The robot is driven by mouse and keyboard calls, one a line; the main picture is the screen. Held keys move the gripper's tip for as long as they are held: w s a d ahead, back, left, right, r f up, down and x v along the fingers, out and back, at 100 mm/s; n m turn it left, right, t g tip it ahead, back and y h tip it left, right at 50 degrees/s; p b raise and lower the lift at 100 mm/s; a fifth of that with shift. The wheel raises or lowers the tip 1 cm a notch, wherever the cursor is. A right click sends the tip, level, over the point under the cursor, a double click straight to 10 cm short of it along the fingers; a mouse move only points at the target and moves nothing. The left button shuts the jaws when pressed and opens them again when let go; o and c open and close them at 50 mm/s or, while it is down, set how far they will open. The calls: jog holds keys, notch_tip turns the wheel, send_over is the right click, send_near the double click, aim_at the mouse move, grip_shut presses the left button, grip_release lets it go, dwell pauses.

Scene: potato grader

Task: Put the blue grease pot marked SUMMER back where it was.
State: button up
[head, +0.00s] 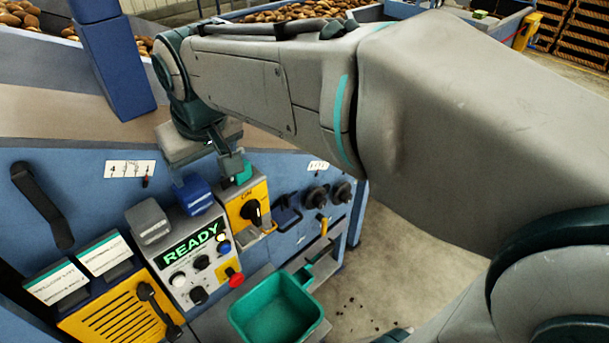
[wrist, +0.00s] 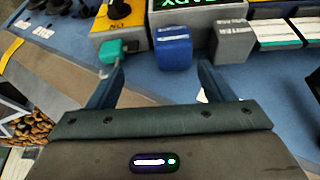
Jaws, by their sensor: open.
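A blue pot (head: 193,194) with a pale mark on its lid stands behind the READY control box; the lettering is too small to read. It also shows in the wrist view (wrist: 173,48), upright, beyond and between the fingertips. My gripper (head: 230,166) is open and empty, above the ledge to the right of the blue pot in the head view. In the wrist view my gripper (wrist: 162,72) has its two fingers wide apart. A grey pot (head: 148,220) stands beside the blue one. The pots' original place is not marked in view.
A teal item (head: 243,173) lies close by my gripper, behind the yellow switch box (head: 247,205). The READY box (head: 195,258) has knobs and a red button. Label-topped boxes (head: 103,254) stand left. A green scoop (head: 275,308) sits below. Blue sloping walls border the ledge.

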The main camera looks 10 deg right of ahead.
jog(key=s+d+f+m+h, duration=0.1)
jog(key=s+d+f+m, duration=0.2)
jog(key=d, duration=0.8)
jog(key=s+d+f+m+h, duration=0.1)
jog(key=s+d+f+m, duration=0.1)
jog(key=s+d+f, duration=0.4)
jog(key=s+d, duration=0.1)
jog(key=d, duration=0.3)
jog(key=shift+d+f+m, duration=0.35)
jog(key=shift+m, duration=0.05)
jog(key=shift+c, duration=0.2)
